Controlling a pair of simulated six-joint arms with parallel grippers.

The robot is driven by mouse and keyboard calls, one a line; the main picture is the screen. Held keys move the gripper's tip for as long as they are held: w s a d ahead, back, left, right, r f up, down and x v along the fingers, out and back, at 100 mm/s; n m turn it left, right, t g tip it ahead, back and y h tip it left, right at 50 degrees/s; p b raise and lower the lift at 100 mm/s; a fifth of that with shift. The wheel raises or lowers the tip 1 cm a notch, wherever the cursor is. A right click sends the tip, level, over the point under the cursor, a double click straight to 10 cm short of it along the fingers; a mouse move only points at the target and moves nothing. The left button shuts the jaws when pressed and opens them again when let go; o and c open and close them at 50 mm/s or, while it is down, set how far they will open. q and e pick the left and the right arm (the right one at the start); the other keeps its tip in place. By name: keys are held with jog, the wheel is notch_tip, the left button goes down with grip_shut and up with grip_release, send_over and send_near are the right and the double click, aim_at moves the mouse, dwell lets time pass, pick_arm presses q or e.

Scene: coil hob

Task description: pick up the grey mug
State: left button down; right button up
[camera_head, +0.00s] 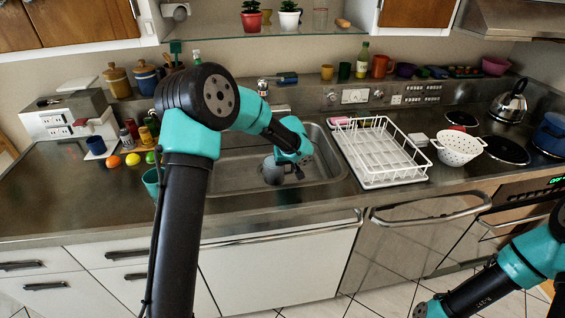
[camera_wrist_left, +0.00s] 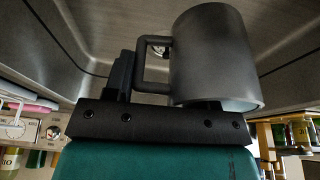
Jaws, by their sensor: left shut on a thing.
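The grey mug (camera_head: 272,172) is over the sink basin in the head view, at the end of my left arm. My left gripper (camera_head: 291,170) is shut on it. In the left wrist view the mug (camera_wrist_left: 215,55) is large, with its squared handle (camera_wrist_left: 142,62) pointing left. One dark finger of the left gripper (camera_wrist_left: 150,88) stands left of the handle; the other is hidden by the mug, so the exact grip spot is unclear. The head view does not show clearly whether the mug touches the basin floor. My right gripper is out of view; only right arm links show.
The sink (camera_head: 225,180) surrounds the mug, with its faucet (camera_head: 262,88) behind. A white dish rack (camera_head: 378,155) and a white colander (camera_head: 458,148) stand to the right. A teal cup (camera_head: 151,182) and small fruits stand left of the sink. The left counter front is clear.

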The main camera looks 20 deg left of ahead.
pick_arm(q)
jog(key=shift+s+d, duration=0.15)
jog(key=shift+d, duration=0.35)
jog(key=shift+s+d, duration=0.15)
jog(key=shift+d, duration=0.35)
jog(key=shift+d, duration=0.1)
jog(key=shift+s, duration=0.1)
